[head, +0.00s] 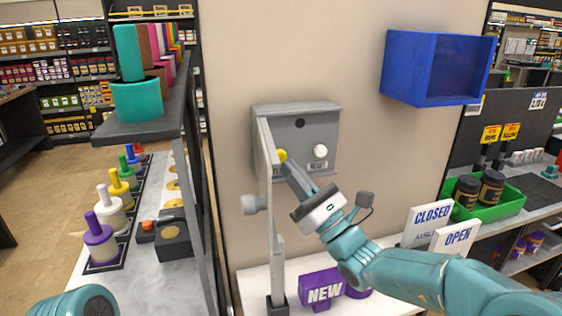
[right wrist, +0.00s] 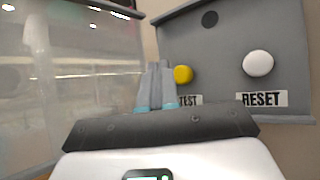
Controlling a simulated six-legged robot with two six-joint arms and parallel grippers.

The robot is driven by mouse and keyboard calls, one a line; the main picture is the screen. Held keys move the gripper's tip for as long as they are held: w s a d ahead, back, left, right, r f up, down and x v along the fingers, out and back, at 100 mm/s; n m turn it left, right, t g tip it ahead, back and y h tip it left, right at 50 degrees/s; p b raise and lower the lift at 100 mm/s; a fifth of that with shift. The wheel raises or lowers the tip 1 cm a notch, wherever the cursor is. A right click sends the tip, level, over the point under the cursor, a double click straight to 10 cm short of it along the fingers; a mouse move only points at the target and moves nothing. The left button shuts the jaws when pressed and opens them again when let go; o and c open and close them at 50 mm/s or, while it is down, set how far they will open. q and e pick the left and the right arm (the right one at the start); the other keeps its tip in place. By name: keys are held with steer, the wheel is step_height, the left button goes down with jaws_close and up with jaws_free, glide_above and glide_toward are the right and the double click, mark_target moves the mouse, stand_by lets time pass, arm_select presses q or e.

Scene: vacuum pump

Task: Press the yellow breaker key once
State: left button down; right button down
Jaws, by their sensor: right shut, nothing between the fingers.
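The yellow breaker key (head: 281,155) is a small round button on a grey wall box (head: 325,125). In the right wrist view the yellow key (right wrist: 183,75) sits above a label reading TEST. My right gripper (head: 289,167) is shut and empty, its fingertips close to the yellow key in the head view. In the right wrist view the closed fingers (right wrist: 160,68) show just left of the key; I cannot tell whether they touch it. A teal part of my left arm shows at the lower left of the head view, but its gripper is not visible.
A white button (head: 320,151) labelled RESET sits right of the yellow key. An open panel door (head: 266,190) stands left of my right gripper. A blue bin (head: 405,68) hangs at the upper right. A purple NEW sign (head: 322,288) stands below.

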steer(key=s, duration=0.1)
steer(key=s+d+b, duration=0.1)
steer(key=s, duration=0.1)
steer(key=shift+s, duration=0.25)
steer(key=shift+d, duration=0.1)
stand_by(0.5)
